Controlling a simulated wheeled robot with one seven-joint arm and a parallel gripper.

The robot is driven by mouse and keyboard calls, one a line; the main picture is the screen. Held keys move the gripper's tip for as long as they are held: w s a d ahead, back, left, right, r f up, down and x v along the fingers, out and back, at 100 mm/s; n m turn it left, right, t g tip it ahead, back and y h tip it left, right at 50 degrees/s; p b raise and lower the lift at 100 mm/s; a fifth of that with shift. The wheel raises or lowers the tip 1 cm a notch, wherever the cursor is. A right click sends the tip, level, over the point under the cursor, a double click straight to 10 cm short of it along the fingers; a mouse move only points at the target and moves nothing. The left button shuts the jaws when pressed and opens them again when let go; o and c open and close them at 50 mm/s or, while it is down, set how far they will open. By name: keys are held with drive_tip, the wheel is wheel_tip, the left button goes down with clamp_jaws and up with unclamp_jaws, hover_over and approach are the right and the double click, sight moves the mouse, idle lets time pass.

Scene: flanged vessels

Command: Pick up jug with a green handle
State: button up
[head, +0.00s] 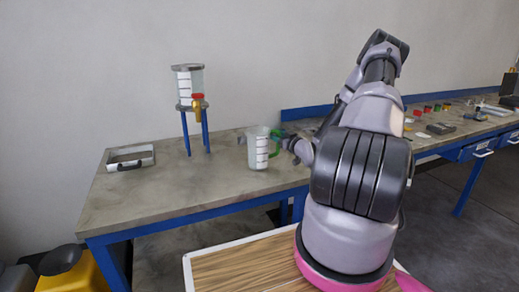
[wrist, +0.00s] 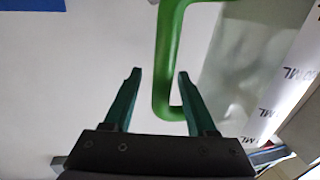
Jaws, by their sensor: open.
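The jug (head: 258,150) is translucent white with dark graduation marks and a green handle (head: 276,143) on its right side. It stands upright on the grey workbench. In the wrist view the green handle (wrist: 166,60) comes down between the two fingers, and the jug's marked wall (wrist: 285,90) is at the right. My gripper (wrist: 158,75) is open, with a finger on each side of the handle and visible space on both sides. In the head view my gripper (head: 284,140) is at the right of the jug, partly hidden by my arm.
A shallow grey tray (head: 130,158) lies at the bench's left end. The bench front (head: 180,190) is clear. Small coloured items lie on the right bench.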

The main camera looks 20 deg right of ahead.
drive_tip(key=shift+w, duration=0.35)
drive_tip(key=shift+a, duration=0.1)
clamp_jaws()
drive_tip(key=shift+r, duration=0.1)
